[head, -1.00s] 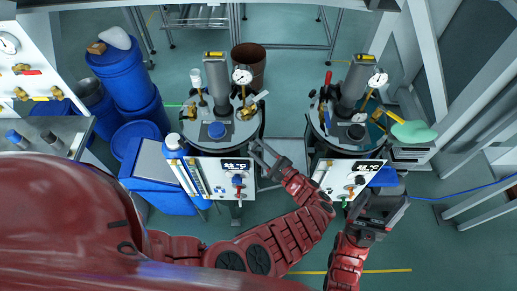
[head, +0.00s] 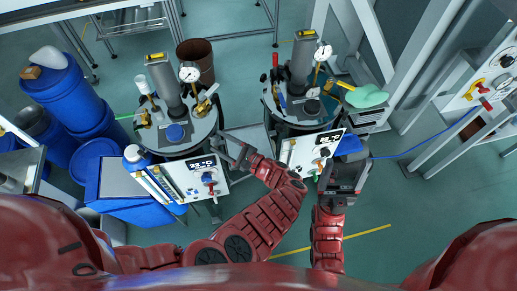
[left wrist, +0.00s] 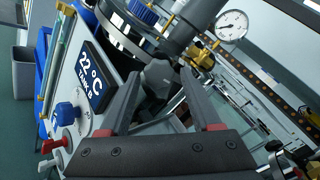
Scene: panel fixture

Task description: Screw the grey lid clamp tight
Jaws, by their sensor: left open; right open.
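My left gripper (head: 232,149) is open beside the right edge of the left tank's round lid (head: 197,128). In the left wrist view its two dark fingers (left wrist: 165,84) stand either side of a grey rounded knob (left wrist: 160,74), which looks like the lid clamp. I cannot tell whether the fingers touch it. In the head view I cannot make this knob out clearly. A blue knob sits on the left lid (head: 176,132) and shows in the left wrist view (left wrist: 141,14). My right gripper (head: 345,172) is open in front of the right tank, near its panel.
The left tank's display panel (head: 192,178) and the right tank's panel (head: 310,152) face me. Gauges (head: 190,72) and grey columns rise from the lids. Blue drums (head: 60,90) stand at the left. A green cloth-like item (head: 365,97) lies by the right tank.

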